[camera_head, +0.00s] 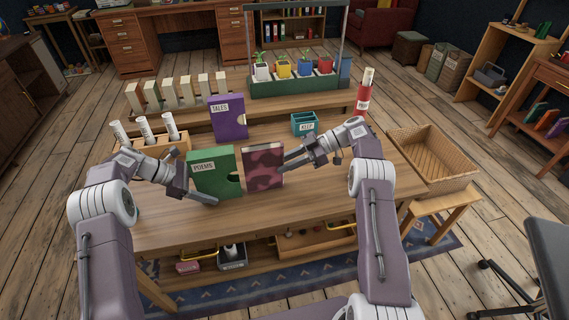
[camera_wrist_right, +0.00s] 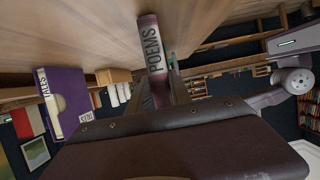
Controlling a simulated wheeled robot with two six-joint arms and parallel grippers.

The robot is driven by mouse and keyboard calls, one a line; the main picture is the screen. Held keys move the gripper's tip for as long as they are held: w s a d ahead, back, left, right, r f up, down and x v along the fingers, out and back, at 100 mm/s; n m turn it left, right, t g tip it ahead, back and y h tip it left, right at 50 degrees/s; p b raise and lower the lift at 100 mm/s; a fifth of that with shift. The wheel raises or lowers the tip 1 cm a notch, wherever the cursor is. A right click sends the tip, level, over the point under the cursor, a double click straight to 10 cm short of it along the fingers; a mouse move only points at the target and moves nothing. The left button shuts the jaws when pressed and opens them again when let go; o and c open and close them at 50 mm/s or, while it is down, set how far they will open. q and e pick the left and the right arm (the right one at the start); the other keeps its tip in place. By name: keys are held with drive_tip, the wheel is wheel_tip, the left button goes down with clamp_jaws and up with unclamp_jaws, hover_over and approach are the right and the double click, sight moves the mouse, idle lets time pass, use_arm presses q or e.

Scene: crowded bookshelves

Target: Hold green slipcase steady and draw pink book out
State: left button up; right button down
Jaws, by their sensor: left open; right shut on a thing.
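The green slipcase (camera_head: 214,174), labelled POEMS, stands upright on the table with its notched open side facing right. The pink book (camera_head: 263,167) with dark blotches stands upright just right of it. Nearly all its cover shows; I cannot tell whether its left edge is still inside. My right gripper (camera_head: 284,167) is shut on the book's right side. In the right wrist view the book's spine (camera_wrist_right: 150,45) reads POEMS between the fingers (camera_wrist_right: 165,85). My left gripper (camera_head: 202,190) is open at the slipcase's lower left; contact is unclear.
A purple TALES slipcase (camera_head: 228,117) stands behind. A teal KEEP box (camera_head: 304,124) and a red cylinder (camera_head: 363,98) are on the right. A wooden rack with white rolls (camera_head: 170,126) is at the left. A wicker tray (camera_head: 433,158) is beyond the table's right edge. The front tabletop (camera_head: 300,203) is clear.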

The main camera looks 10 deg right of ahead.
use_arm(q)
drive_tip(key=v, duration=1.2)
drive_tip(key=shift+f, duration=0.1)
